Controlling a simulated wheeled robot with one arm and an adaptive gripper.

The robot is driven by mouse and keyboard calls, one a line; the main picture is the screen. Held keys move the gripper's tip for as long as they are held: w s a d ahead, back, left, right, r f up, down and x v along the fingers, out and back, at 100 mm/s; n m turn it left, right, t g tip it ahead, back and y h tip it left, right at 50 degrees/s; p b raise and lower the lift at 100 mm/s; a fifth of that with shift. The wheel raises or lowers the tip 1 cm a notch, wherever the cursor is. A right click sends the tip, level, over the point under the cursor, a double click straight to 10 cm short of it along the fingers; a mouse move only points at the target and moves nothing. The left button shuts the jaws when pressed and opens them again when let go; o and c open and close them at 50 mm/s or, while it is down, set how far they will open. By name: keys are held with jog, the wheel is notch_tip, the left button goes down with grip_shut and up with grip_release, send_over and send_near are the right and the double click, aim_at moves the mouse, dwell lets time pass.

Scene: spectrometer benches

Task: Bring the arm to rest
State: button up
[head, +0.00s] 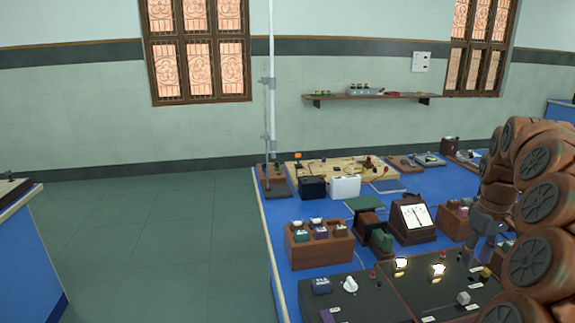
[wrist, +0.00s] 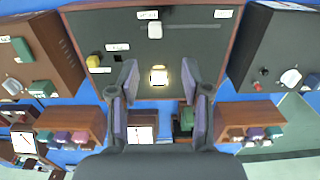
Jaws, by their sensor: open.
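My gripper (wrist: 160,78) is open in the wrist view, its two purple-grey fingers apart with nothing held between them. Beyond the fingertips is a dark panel box (wrist: 200,60) with a lit lamp (wrist: 159,76) showing between the fingers. In the head view my brown, jointed arm fills the right edge, bent over the blue bench. The grey end of the arm hangs above the bench's right part; its fingers cannot be made out clearly there.
The blue bench (head: 262,218) carries dark panel boxes (head: 378,293), a wooden rack (head: 320,252) of small blocks, a slanted meter (head: 411,215) and a tall stand (head: 270,110). Green floor (head: 150,235) lies clear to the left. Another bench (head: 28,265) stands at far left.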

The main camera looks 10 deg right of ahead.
jog(key=s+a+r+n+p, duration=0.1)
jog(key=s+a+r, duration=0.15)
jog(key=a, duration=0.85)
jog(key=s+a+r+p, duration=0.1)
jog(key=s+a+p, duration=0.15)
jog(key=a, duration=0.75)
jog(key=s+a+f, duration=0.1)
jog(key=s+a, duration=0.3)
jog(key=s, duration=0.3)
jog(key=s+a+f+m+g+p, duration=0.1)
jog(key=s+a+f, duration=0.1)
jog(key=s+a, duration=0.2)
jog(key=s+a+f+p, duration=0.1)
jog(key=s+a, duration=0.3)
jog(key=s, duration=0.6)
jog(key=shift+s+f+m+g, duration=0.25)
jog(key=shift+s+m+g, duration=0.15)
jog(key=shift+c, duration=0.6)
